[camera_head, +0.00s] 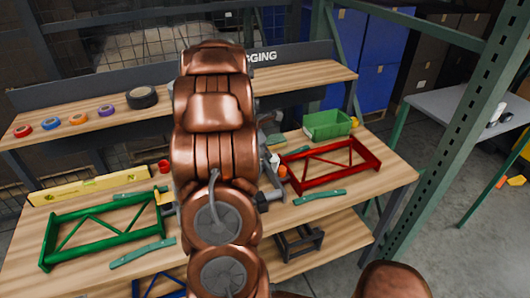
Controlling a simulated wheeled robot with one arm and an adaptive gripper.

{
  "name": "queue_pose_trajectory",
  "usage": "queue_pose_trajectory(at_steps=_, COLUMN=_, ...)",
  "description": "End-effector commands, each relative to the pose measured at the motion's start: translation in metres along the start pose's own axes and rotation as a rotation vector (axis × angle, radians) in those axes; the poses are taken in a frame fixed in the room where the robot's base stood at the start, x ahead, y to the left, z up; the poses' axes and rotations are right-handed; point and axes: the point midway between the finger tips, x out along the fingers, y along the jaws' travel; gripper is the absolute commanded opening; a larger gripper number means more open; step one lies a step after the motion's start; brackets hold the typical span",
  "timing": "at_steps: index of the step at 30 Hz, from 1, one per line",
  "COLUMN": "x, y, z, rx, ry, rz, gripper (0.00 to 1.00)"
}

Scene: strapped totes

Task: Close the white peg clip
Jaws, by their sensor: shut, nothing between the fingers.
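My copper-coloured arm stands upright across the middle of the view and covers the centre of the wooden workbench (335,205). A small white part (274,160) shows just right of my arm, near the left end of the red frame (333,166). It may be the white peg clip, but it is too small and too covered to tell whether it is open or closed.
A green frame (62,254) lies left of my arm, beside a yellow level (90,188). A green bin (327,124) stands behind the red frame. Tape rolls (78,119) sit on the raised shelf. A green upright post (447,150) rises at right.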

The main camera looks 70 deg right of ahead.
Motion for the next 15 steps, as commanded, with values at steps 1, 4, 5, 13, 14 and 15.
queue_pose_trajectory(at_steps=1, x=0.000, y=0.000, z=0.001, rx=0.000, ry=0.001, rz=-0.001, gripper=0.00)
queue_pose_trajectory(at_steps=4, x=0.000, y=-0.001, z=0.003, rx=0.001, ry=0.001, rz=-0.001, gripper=0.00)
queue_pose_trajectory(at_steps=5, x=0.000, y=-0.001, z=0.004, rx=0.000, ry=0.000, rz=-0.002, gripper=0.00)
queue_pose_trajectory(at_steps=13, x=0.002, y=-0.001, z=0.014, rx=0.000, ry=0.000, rz=-0.002, gripper=0.00)
queue_pose_trajectory(at_steps=14, x=0.003, y=-0.001, z=0.016, rx=0.000, ry=0.000, rz=-0.002, gripper=0.00)
queue_pose_trajectory(at_steps=15, x=0.004, y=-0.001, z=0.018, rx=0.001, ry=0.001, rz=-0.002, gripper=0.00)
